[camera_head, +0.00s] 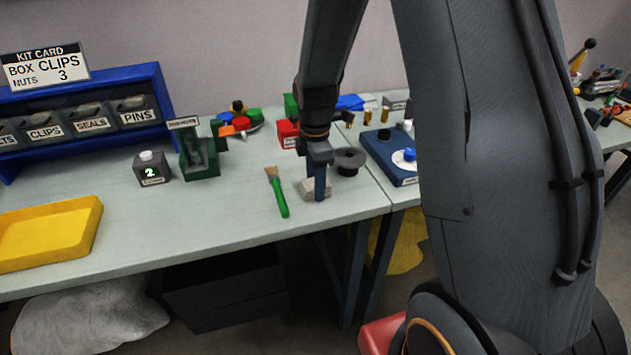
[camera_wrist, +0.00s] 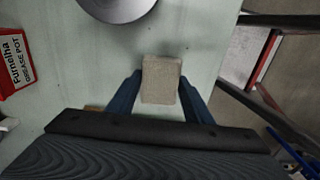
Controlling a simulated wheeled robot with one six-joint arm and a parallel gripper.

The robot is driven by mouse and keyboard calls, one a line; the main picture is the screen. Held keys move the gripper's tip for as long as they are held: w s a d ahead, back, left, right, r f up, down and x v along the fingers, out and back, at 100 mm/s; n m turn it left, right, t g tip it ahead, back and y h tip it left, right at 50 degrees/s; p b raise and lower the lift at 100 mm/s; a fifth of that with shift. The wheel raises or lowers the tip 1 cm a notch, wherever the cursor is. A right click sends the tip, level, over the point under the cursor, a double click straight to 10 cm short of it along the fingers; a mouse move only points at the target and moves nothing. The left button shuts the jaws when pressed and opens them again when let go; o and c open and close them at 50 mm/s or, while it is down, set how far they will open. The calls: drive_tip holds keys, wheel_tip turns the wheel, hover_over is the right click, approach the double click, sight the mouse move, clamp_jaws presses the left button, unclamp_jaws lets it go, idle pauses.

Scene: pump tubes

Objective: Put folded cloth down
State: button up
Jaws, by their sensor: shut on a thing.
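The folded cloth (camera_wrist: 161,80) is a small beige-grey block between the two blue fingers of my gripper (camera_wrist: 161,92) in the wrist view. In the head view the cloth (camera_head: 310,189) is at the fingertips of my gripper (camera_head: 319,190), low over the pale workbench (camera_head: 230,225) near its front edge. My gripper is shut on the cloth and points down. I cannot tell whether the cloth touches the bench top. One finger hides part of the cloth in the head view.
A green-handled brush (camera_head: 278,193) lies just left of the cloth. A blue tray (camera_head: 385,165) is further right.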

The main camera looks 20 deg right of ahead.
drive_tip(key=shift+f, duration=0.2)
drive_tip(key=o, duration=1.1)
drive_tip(key=shift+r, duration=0.1)
wheel_tip(320, 180, up, 11)
drive_tip(key=b, duration=0.2)
drive_tip(key=s+f+m, duration=0.2)
drive_tip(key=s+m, duration=0.6)
drive_tip(key=m, duration=0.1)
drive_tip(key=s+f+m, duration=0.3)
drive_tip(key=s+m, duration=0.6)
drive_tip(key=shift+s+t+b, duration=0.15)
drive_tip(key=shift+t+b, duration=0.15)
drive_tip(key=shift+t, duration=0.1)
